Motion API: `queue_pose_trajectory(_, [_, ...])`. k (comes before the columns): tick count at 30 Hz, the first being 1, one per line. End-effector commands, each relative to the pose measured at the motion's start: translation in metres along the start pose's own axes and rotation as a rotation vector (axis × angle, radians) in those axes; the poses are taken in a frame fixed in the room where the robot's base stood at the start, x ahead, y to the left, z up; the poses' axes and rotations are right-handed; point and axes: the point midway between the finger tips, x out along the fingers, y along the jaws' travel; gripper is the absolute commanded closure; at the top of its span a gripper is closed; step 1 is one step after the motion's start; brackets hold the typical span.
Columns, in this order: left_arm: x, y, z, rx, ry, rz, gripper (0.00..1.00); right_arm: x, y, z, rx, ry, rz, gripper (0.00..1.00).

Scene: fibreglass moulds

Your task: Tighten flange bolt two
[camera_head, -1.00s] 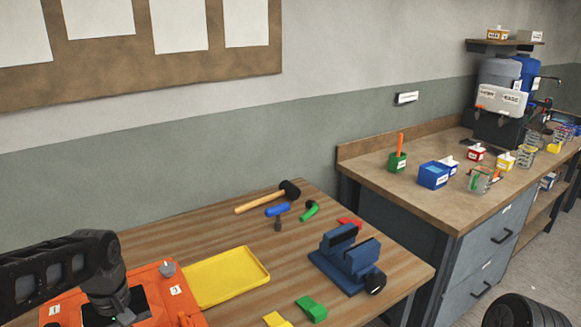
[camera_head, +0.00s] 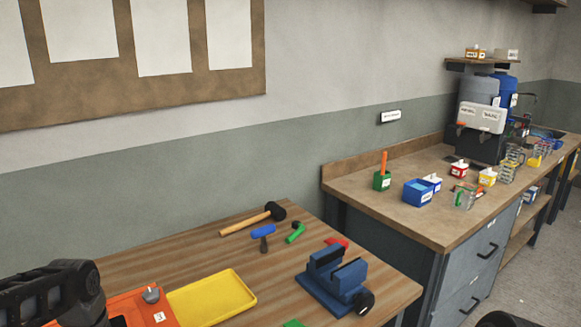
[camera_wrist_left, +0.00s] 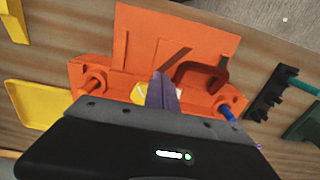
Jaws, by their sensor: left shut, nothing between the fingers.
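The orange flange fixture (camera_head: 138,308) sits at the lower left of the bench in the head view, with a grey bolt head (camera_head: 151,295) and a small white label (camera_head: 159,316) on its right side. The label is too small to read surely. In the left wrist view the orange fixture (camera_wrist_left: 180,38) has a peg at its left end (camera_wrist_left: 93,84) and a blue-shafted piece (camera_wrist_left: 228,113) at its right. My left gripper (camera_wrist_left: 161,80) is shut and empty over the fixture's middle, hiding part of a white and yellow patch.
A yellow tray (camera_head: 212,299) lies right of the fixture. A mallet (camera_head: 252,219), a blue-handled tool (camera_head: 262,231) and a green tool (camera_head: 295,233) lie behind. A blue vise (camera_head: 335,281) stands near the right edge.

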Motion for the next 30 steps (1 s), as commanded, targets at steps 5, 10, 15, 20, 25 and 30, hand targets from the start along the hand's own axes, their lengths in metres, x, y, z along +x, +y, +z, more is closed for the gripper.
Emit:
queue_pose_trajectory(5, [-0.015, 0.0, 0.0, 0.0, 0.0, 0.0, 1.0, -0.012, -0.004, 0.0, 0.0, 0.0, 0.0, 0.17])
queue_pose_trajectory(10, [-0.039, 0.0, 0.0, 0.0, 0.001, 0.001, 1.0, -0.029, -0.011, 0.0, 0.0, 0.0, 0.0, 0.17])
queue_pose_trajectory(15, [-0.057, 0.0, 0.0, 0.0, 0.0, 0.0, 1.0, -0.042, -0.016, 0.0, 0.0, 0.0, 0.0, 0.17])
queue_pose_trajectory(20, [-0.061, 0.0, 0.0, 0.0, -0.001, 0.0, 1.0, -0.044, -0.017, 0.0, 0.0, 0.0, 0.0, 0.17])
queue_pose_trajectory(25, [-0.06, 0.0, 0.0, 0.0, -0.001, 0.0, 1.0, -0.043, -0.016, 0.0, 0.0, 0.0, 0.0, 0.17])
queue_pose_trajectory(30, [-0.061, 0.001, 0.0, 0.029, -0.002, -0.001, 1.0, -0.045, -0.017, 0.001, 0.001, -0.001, 0.001, 0.17])
